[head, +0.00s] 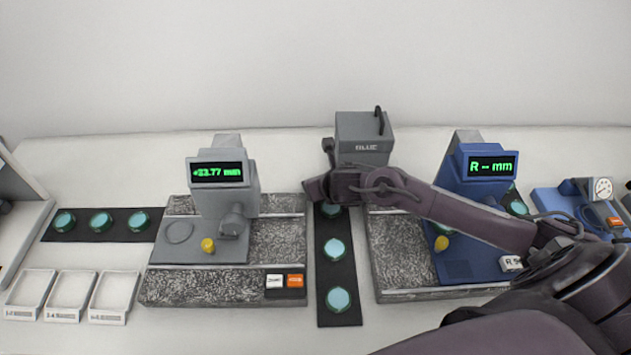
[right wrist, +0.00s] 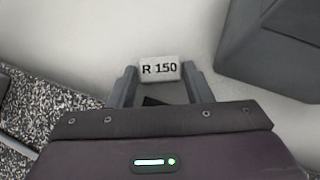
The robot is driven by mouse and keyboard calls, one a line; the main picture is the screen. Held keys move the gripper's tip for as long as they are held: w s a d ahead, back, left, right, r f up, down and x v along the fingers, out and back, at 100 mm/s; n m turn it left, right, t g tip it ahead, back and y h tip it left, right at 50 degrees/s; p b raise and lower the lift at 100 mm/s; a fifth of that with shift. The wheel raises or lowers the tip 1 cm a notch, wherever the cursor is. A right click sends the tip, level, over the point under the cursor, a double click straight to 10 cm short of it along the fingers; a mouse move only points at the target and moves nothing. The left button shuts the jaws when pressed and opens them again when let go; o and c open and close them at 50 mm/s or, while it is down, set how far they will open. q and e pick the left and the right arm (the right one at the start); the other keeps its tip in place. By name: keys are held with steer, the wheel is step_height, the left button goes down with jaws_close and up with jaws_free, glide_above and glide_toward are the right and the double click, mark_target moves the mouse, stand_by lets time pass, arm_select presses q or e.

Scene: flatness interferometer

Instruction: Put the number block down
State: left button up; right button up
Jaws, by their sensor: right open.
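The number block (right wrist: 160,69), a small white block marked "R 150", shows in the right wrist view between the tips of my right gripper (right wrist: 160,82). The two fingers are open, one on each side of it. The block appears to be on the white table surface; I cannot tell whether a finger still touches it. In the head view my right gripper (head: 322,172) is in front of the grey box labelled "BLUE", and the block is hidden there. My left gripper is not in view.
The grey box (head: 362,130) stands close behind my right gripper. A grey gauge (head: 225,200) on a granite base (head: 200,288) stands left, a blue gauge (head: 470,190) right. A dark strip (head: 338,270) with round teal pieces lies between them. White trays (head: 70,292) sit at left.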

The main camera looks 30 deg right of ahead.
steer(key=c, duration=0.7)
